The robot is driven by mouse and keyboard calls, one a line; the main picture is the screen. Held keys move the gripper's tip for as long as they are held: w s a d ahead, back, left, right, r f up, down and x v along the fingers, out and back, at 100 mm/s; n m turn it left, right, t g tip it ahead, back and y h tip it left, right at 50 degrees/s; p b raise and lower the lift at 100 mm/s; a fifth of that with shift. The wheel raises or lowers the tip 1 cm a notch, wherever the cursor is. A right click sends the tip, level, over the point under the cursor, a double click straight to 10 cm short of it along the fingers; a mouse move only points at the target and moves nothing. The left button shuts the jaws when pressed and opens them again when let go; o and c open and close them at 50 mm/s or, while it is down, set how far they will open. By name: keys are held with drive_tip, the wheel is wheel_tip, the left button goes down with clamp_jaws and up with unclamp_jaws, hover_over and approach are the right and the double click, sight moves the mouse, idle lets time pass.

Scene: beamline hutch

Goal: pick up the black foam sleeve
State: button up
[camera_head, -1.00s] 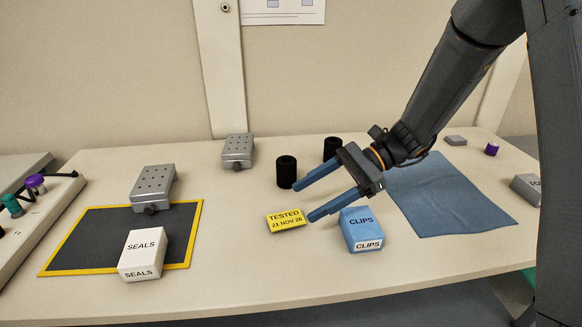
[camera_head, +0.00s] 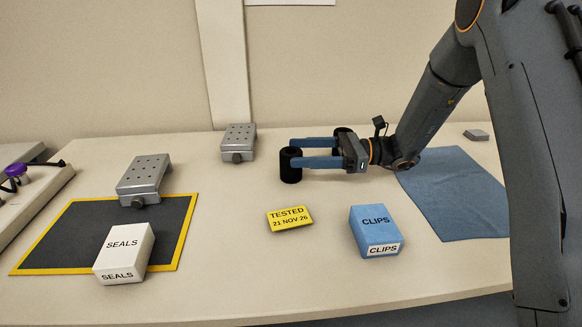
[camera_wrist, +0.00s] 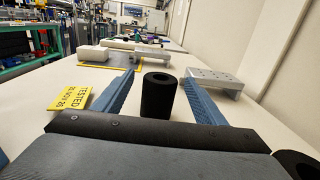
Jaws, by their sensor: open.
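A black foam sleeve (camera_head: 290,172) stands upright on the bench, a hollow cylinder with an open top. In the wrist view the sleeve (camera_wrist: 158,98) stands between the two blue fingers, with a visible gap on each side. My gripper (camera_head: 294,152) is open and level, its fingertips around the sleeve's upper part in the head view.
A yellow TESTED tag (camera_head: 290,218) and a blue CLIPS box (camera_head: 375,231) lie in front. A white SEALS box (camera_head: 124,252) sits on the yellow-edged dark mat (camera_head: 60,225). Grey perforated blocks (camera_head: 238,143) (camera_head: 145,178) stand left. A blue cloth (camera_head: 455,195) lies right.

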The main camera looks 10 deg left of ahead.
drive_tip(key=a, duration=0.4)
drive_tip(key=s+a, duration=0.1)
drive_tip(key=a, duration=0.1)
drive_tip(key=shift+s+a+f+p, duration=0.1)
drive_tip(key=shift+a+p, duration=0.25)
drive_tip(key=shift+a, duration=0.05)
drive_tip(key=shift+c, duration=0.2)
drive_tip(key=c, duration=1.1)
